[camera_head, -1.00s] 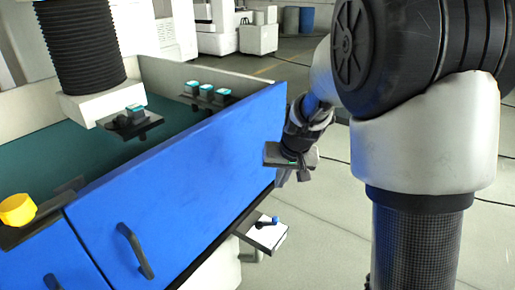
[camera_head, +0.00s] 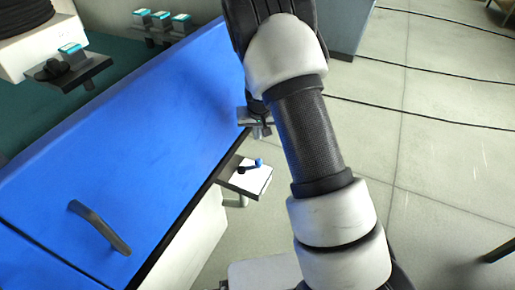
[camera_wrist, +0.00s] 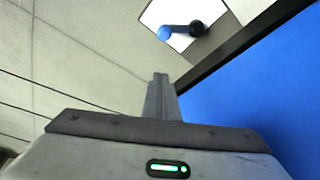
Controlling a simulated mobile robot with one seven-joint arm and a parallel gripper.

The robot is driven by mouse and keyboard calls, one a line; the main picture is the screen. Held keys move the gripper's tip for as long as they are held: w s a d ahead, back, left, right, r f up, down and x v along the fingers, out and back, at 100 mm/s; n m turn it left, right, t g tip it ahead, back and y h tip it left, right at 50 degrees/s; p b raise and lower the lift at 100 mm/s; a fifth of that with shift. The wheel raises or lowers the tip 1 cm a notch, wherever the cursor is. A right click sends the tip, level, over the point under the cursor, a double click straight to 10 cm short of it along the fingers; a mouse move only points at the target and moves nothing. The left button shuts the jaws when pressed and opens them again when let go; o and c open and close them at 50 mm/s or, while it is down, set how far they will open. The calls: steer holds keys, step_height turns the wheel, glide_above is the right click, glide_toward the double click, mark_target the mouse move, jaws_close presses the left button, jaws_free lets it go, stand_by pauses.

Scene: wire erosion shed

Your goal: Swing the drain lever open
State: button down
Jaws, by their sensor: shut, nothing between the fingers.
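The drain lever (camera_head: 250,163) is a small dark arm with a blue knob, on a white plate (camera_head: 240,182) jutting out low beside the blue panel. In the wrist view the lever (camera_wrist: 182,31) lies across the white plate at the top, its blue end to the left and its dark pivot to the right. My gripper (camera_head: 262,132) is just above and beyond the plate in the head view, partly hidden by my arm. In the wrist view my gripper's fingers (camera_wrist: 161,82) are together and empty, pointing towards the plate, apart from the lever.
The large blue panel (camera_head: 130,120) of the tank stands to the left, with a black handle (camera_head: 98,228) on it. Several teal-topped blocks (camera_head: 160,18) sit on the tank above. The pale floor (camera_head: 440,150) to the right is open, crossed by dark cables.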

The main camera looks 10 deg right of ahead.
mark_target(259, 160)
steer(key=f, duration=0.3)
steer(key=f+b, duration=0.1)
steer(key=f, duration=0.5)
steer(key=shift+w+f+b, duration=0.15)
steer(key=shift+w+b, duration=0.1)
steer(key=shift+b, duration=0.15)
steer(key=shift+s, duration=0.65)
steer(key=shift+s+d+m+p, duration=0.1)
steer(key=shift+s+m+p, duration=0.3)
steer(key=shift+m+p, duration=0.2)
steer(key=shift+s+m+h+p, duration=0.6)
steer(key=shift+s+m+p, duration=0.2)
steer(key=shift+m+p, duration=0.4)
steer(key=s+m+g+h+p, duration=0.1)
steer(key=s+m+p, duration=0.1)
steer(key=m, duration=0.1)
steer(key=shift+s+m, duration=0.1)
steer(key=shift+m, duration=0.2)
steer(key=s+m, duration=0.1)
steer(key=s+a+m, duration=0.1)
steer(key=m, duration=0.1)
steer(key=shift+m+g+h+p, duration=0.3)
steer(key=shift+g+h+p, duration=0.1)
steer(key=m, duration=0.1)
steer(key=s+a+m, duration=0.1)
steer(key=shift+m+g, duration=0.3)
steer(key=shift+g, duration=0.1)
steer(key=shift+s+a+b, duration=0.4)
steer(key=shift+s+a, duration=0.1)
steer(key=shift+a, duration=0.2)
